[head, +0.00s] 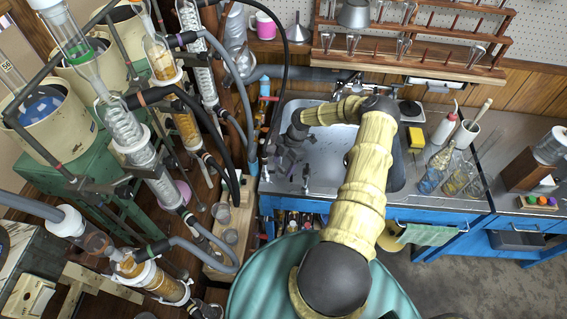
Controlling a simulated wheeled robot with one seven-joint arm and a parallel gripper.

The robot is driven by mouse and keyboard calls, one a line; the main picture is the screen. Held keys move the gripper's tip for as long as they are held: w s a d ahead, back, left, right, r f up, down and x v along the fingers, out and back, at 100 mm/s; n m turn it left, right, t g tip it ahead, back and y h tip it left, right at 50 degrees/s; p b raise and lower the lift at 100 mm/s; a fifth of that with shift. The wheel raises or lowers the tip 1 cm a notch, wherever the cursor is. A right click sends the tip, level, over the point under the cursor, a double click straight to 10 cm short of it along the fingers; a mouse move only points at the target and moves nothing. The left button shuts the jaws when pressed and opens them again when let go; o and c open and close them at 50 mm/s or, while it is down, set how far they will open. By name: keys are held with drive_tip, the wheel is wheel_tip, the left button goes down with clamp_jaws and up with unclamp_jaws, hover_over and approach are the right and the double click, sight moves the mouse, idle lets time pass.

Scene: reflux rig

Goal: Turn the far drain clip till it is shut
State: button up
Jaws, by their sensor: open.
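My arm reaches over the sink, and my gripper (281,160), small and dark, hangs at the sink's left edge. Its jaws are apart and I see nothing held between them. It is close to the dark hoses of the reflux rig. The glass condensers (124,132) stand at the left with grey and black hoses (224,152) running between them. I cannot pick out the far drain clip with certainty; it is too small, or hidden among the hoses and my gripper. I cannot tell whether it is turned or touched.
A wooden tray (240,222) with beakers is below the hoses. A yellow sponge (416,137) and flasks (459,175) stand to the right. A wooden rack (400,62) is behind.

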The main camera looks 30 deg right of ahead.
drive_tip(key=c, duration=1)
drive_tip(key=shift+m, duration=0.4)
drive_tip(key=m+t+b, duration=0.1)
drive_tip(key=m+b, duration=0.1)
drive_tip(key=m, duration=0.1)
drive_tip(key=shift+s+t, duration=0.15)
drive_tip(key=shift+t, duration=0.15)
drive_tip(key=m+t, duration=0.1)
drive_tip(key=m, duration=0.1)
drive_tip(key=m+b, duration=0.1)
drive_tip(key=m, duration=0.2)
drive_tip(key=shift+s+t+h+b, duration=0.1)
drive_tip(key=shift+t+h+b, duration=0.2)
drive_tip(key=shift+t+h, duration=0.1)
drive_tip(key=shift+a+m, duration=0.1)
drive_tip(key=shift+m, duration=0.2)
drive_tip(key=o, duration=1)
